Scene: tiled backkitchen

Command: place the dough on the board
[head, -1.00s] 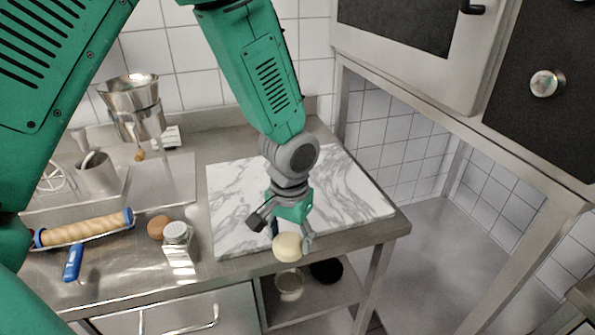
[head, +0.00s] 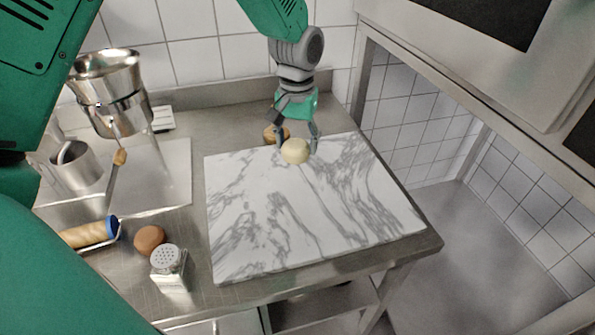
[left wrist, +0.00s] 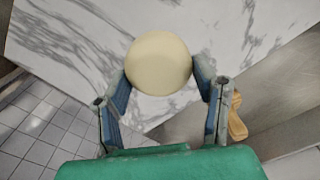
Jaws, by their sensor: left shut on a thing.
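The dough (head: 295,151) is a pale cream, rounded lump. My left gripper (head: 297,141) is shut on it, with one finger on each side. In the left wrist view the dough (left wrist: 158,63) sits between the two fingertips (left wrist: 162,80). The board (head: 310,215) is a white marble slab with grey veins, lying on the steel counter. The dough is over the board's far edge area; I cannot tell whether it touches the surface. The board also shows beneath it in the left wrist view (left wrist: 75,45). My right gripper is not in view.
A brown round object (head: 271,134) is partly hidden behind my left gripper. Left of the board are a shaker (head: 168,268), a brown ball-like item (head: 149,240), a rolling pin (head: 88,234) and metal pots (head: 108,85). Most of the board is bare.

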